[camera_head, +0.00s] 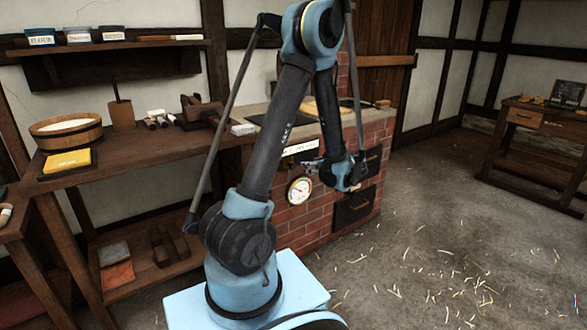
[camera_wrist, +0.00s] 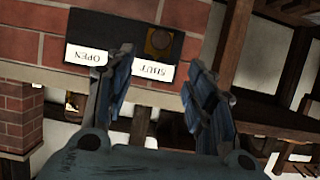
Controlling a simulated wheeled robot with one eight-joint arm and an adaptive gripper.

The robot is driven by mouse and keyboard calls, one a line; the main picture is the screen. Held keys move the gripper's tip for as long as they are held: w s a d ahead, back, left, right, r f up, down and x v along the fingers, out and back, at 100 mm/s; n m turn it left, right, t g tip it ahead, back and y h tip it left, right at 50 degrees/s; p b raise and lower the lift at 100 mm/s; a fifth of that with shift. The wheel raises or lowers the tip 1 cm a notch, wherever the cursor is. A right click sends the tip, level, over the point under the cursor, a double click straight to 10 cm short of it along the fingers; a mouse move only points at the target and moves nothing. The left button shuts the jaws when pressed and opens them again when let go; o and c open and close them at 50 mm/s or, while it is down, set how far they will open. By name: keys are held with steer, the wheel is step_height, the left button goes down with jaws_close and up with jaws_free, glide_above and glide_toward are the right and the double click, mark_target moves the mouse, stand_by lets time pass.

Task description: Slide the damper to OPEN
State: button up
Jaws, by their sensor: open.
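The knob is at the SHUT end. My gripper (camera_wrist: 160,65) is open, its fingers apart, with the knob just beyond the gap between the tips. Nothing is between the fingers.
The brick stove (camera_head: 300,222) carries a round gauge (camera_head: 300,190) and dark doors (camera_head: 354,207). A workbench (camera_head: 150,150) with a wooden tub (camera_head: 66,132) and tools stands left. Another table (camera_head: 530,125) is at right. The straw-strewn floor between is open.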

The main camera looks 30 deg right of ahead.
mark_target(294, 166)
steer(key=x, duration=1.5)
steer(key=shift+w+a, duration=0.1)
steer(key=shift+w, duration=0.05)
